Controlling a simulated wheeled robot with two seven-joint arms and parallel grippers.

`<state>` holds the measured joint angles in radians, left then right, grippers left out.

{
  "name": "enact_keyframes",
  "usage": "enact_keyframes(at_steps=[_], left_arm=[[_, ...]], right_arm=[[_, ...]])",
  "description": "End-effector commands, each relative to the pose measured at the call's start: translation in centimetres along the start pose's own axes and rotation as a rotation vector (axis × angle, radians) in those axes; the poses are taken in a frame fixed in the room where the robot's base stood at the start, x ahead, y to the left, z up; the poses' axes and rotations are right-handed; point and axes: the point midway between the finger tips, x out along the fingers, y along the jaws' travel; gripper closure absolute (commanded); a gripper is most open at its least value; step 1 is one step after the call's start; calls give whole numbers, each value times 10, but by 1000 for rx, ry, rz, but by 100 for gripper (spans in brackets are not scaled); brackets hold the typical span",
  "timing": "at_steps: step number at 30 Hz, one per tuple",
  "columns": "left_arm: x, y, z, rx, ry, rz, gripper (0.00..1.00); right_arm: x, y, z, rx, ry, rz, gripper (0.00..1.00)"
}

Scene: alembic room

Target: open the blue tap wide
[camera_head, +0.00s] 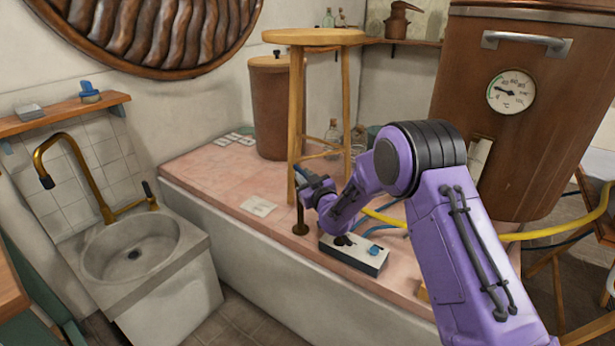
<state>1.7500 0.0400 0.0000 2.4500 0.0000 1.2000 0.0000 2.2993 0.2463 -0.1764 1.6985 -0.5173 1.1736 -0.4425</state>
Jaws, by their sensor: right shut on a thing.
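The blue tap (299,171) stands on the pink-topped counter, in front of the tall wooden stool. Its blue handle shows only in part, and a dark bronze post (300,226) rises from the counter below it. My right gripper (309,188) reaches in from the right, shut on the tap at its handle. The fingers and wrist hide much of the handle, so I cannot tell exactly how far it is turned. My left gripper is not in view.
A white-fronted box (365,262) with a blue knob sits just below my right wrist. Yellow hose (533,236) and blue hose run nearby. The wooden stool (313,38) stands close behind the tap. A large copper vessel (550,120) is at right. The left counter top is mostly clear.

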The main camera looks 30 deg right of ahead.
Motion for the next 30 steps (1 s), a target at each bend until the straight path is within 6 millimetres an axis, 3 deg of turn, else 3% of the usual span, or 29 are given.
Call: enact_keyframes(at_steps=[16,30], left_arm=[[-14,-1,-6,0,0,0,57],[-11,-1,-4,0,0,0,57]], right_arm=[[5,-22,-3,0,-104,498,100],[13,-30,-3,4,-166,815,100]])
